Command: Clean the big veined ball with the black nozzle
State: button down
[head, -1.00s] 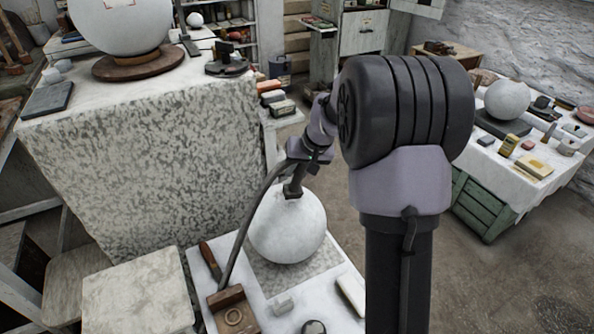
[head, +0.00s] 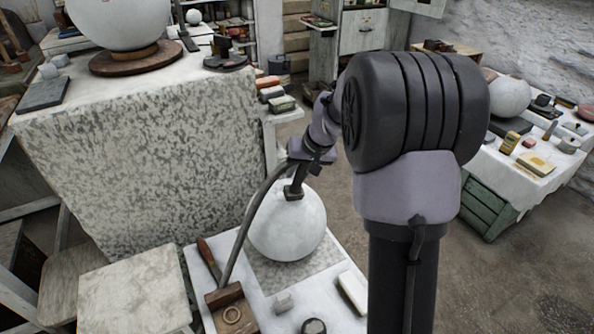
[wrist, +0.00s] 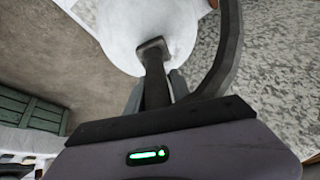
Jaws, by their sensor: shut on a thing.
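A pale ball (head: 285,228) with faint grey marking sits on a speckled patch of the near white table; it also shows at the top of the wrist view (wrist: 120,35). My gripper (head: 311,158) is above it, shut on the black nozzle (head: 294,189). In the wrist view the nozzle (wrist: 155,75) stands between the fingers, its wide head at the ball's surface. I cannot tell whether it touches. A dark hose runs from the nozzle down to a wooden block (head: 229,309). A larger pale ball (head: 121,18) rests on a wooden disc at upper left.
A big speckled stone block (head: 130,150) stands close left of the nozzle. A wooden-handled tool (head: 209,260), a pale bar (head: 352,292) and small pieces lie around the near ball. A table with another ball (head: 510,97) stands at right. Floor between is open.

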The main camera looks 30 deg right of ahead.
jog(key=shift+w+r+p, duration=0.1)
jog(key=shift+w+p, duration=0.2)
jog(key=shift+p, duration=0.05)
jog(key=shift+w+p, duration=0.45)
jog(key=shift+w, duration=0.6)
jog(key=shift+s+f+b, duration=0.2)
jog(key=shift+s+b, duration=0.95)
jog(key=shift+s, duration=0.15)
jog(key=shift+s+r, duration=0.1)
jog(key=shift+s, duration=0.1)
jog(key=shift+w+f, duration=0.1)
jog(key=shift+f, duration=0.15)
jog(key=shift+r, duration=0.1)
